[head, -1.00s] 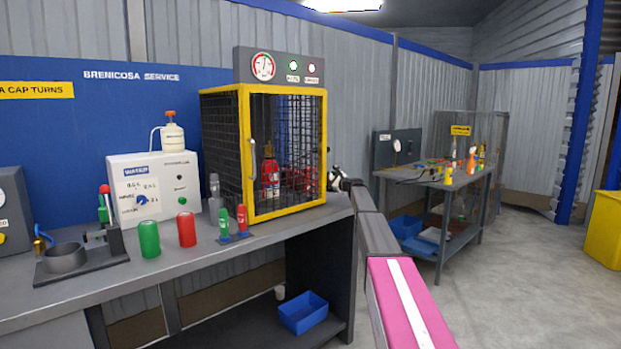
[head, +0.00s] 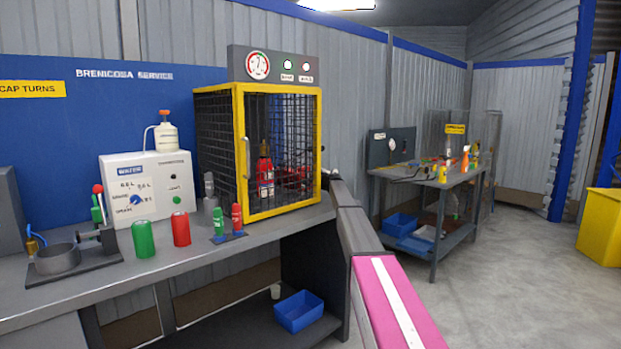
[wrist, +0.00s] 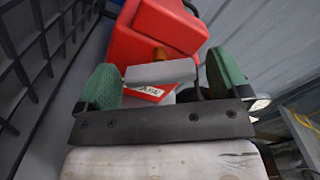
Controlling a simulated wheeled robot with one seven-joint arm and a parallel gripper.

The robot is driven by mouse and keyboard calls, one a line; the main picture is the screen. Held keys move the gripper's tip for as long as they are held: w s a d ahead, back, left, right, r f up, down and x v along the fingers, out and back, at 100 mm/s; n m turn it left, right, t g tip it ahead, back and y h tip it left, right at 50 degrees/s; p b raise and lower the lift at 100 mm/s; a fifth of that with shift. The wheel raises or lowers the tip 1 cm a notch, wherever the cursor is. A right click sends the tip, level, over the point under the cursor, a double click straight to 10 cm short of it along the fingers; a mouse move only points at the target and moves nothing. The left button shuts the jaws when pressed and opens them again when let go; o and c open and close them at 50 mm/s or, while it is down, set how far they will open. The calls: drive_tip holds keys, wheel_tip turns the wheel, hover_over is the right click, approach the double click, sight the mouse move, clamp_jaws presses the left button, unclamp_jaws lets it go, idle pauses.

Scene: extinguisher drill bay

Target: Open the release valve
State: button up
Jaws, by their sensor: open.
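In the wrist view my gripper (wrist: 163,82) is open, its two green-padded fingers spread apart. A grey block (wrist: 160,72) shows between the fingers, with a red piece with a pale lettered label (wrist: 148,92) just below it. A large red body (wrist: 152,28) and a small orange-brown part lie beyond. I cannot tell which of these is the release valve, or whether the fingers touch anything. In the head view my arm reaches past the right side of the yellow-framed mesh cage (head: 240,130), and my gripper is hidden there.
A red extinguisher (head: 265,176) stands inside the cage, whose door looks closed. A gauge panel (head: 275,65) tops it. Green (head: 144,238) and red (head: 181,229) cylinders stand on the bench. Dark mesh (wrist: 40,60) runs close along the left in the wrist view.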

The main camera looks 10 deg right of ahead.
drive_tip(key=c, duration=0.9)
drive_tip(key=shift+c, duration=0.2)
drive_tip(key=shift+n, duration=2)
drive_tip(key=o, duration=0.9)
drive_tip(key=shift+o, duration=0.2)
